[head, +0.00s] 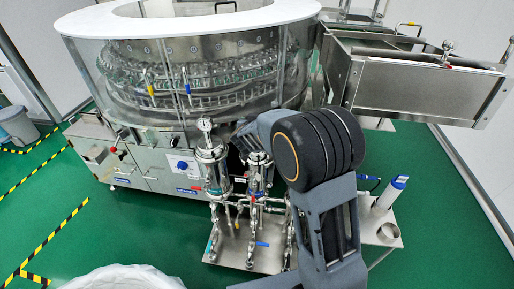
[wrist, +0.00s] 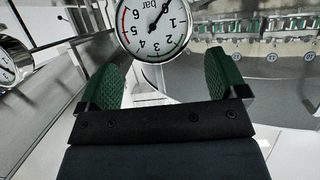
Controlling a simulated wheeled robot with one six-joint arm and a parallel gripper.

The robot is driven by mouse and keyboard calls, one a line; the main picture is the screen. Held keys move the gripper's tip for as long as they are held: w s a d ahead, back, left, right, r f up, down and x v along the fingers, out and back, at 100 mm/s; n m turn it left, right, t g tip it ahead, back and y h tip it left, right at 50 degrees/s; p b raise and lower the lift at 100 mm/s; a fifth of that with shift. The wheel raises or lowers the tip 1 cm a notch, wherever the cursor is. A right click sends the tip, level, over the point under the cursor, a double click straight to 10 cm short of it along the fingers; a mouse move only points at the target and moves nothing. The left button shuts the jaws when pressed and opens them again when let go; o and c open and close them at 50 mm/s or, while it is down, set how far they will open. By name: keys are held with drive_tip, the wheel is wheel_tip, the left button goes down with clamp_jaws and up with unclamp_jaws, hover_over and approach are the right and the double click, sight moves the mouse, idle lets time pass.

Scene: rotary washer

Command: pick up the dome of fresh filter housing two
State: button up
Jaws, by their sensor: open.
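Two steel filter housings stand side by side on a stand in the head view: a left one (head: 212,170) with a gauge on top, and a right one (head: 260,178). Labels are too small to tell which is number two. My gripper (head: 250,138) is at the top of the right housing, and my arm partly covers that housing. In the wrist view my gripper (wrist: 168,78) is open, with green pads apart. A round pressure gauge (wrist: 152,28) shows beyond and between the pads. The dome under it is hidden or unclear, and I cannot tell whether the pads touch anything.
A second gauge (wrist: 10,62) is at the wrist view's left edge. The glass-walled rotary washer (head: 190,75) stands behind the housings. A steel chute (head: 420,80) juts out at right, above a small side table (head: 385,235). A white-lined bin (head: 125,278) is in front.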

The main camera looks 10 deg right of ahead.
drive_tip(key=x, duration=0.4)
drive_tip(key=shift+f+b, duration=0.4)
drive_tip(key=shift+w+d+f, duration=0.15)
drive_tip(key=shift+w+d, duration=0.05)
drive_tip(key=shift+w, duration=0.4)
clamp_jaws()
idle(0.4)
